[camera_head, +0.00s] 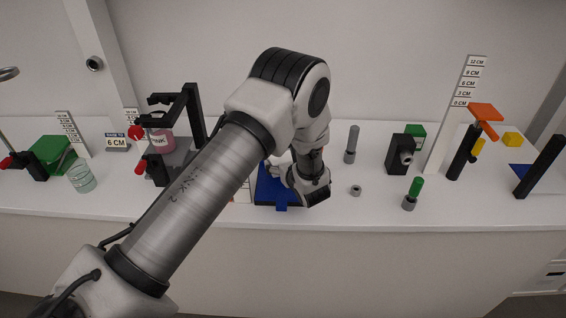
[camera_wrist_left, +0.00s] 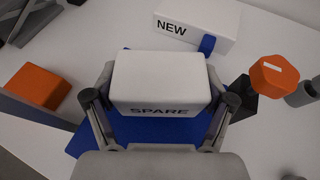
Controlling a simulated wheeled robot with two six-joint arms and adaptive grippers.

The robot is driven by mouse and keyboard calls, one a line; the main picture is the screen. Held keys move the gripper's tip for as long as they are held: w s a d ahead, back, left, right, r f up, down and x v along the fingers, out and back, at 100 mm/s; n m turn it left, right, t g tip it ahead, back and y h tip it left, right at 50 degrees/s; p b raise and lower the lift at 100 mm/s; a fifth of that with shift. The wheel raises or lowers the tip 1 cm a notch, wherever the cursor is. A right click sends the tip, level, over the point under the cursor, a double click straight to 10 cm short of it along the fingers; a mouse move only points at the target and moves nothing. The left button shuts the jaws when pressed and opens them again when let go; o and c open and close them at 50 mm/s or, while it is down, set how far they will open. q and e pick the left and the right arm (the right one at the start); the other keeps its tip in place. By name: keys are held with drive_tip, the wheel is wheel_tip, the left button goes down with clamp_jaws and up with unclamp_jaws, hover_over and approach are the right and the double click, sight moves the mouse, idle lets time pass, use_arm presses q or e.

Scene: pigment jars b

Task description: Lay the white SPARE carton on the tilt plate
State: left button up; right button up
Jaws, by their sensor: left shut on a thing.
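The white SPARE carton (camera_wrist_left: 160,78) is between the two fingers of my left gripper (camera_wrist_left: 160,88) in the left wrist view, its lettering facing the palm. The gripper is shut on it. The blue tilt plate (camera_wrist_left: 88,142) shows under and around the carton; I cannot tell whether they touch. In the head view my left gripper (camera_head: 283,177) is over the blue plate (camera_head: 264,197), and the carton is mostly hidden by the gripper. My right gripper is not in view.
A white NEW carton (camera_wrist_left: 184,22) lies just beyond the plate, beside a blue tab. An orange block (camera_wrist_left: 38,86) is left and an orange knob (camera_wrist_left: 273,75) right. In the head view a black stand (camera_head: 190,112) is left, a grey ring (camera_head: 356,190) right.

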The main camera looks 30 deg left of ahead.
use_arm(q)
drive_tip(key=shift+f, duration=0.25)
drive_tip(key=o, duration=0.9)
drive_tip(key=shift+w, duration=0.1)
drive_tip(key=shift+r, duration=0.15)
drive_tip(key=shift+d+r+p, duration=0.15)
drive_tip(key=shift+r+p, duration=0.45)
drive_tip(key=shift+p, duration=0.15)
drive_tip(key=p+v, duration=0.3)
drive_tip(key=v, duration=0.8)
drive_tip(key=shift+s+d, duration=0.2)
drive_tip(key=shift+s, duration=0.15)
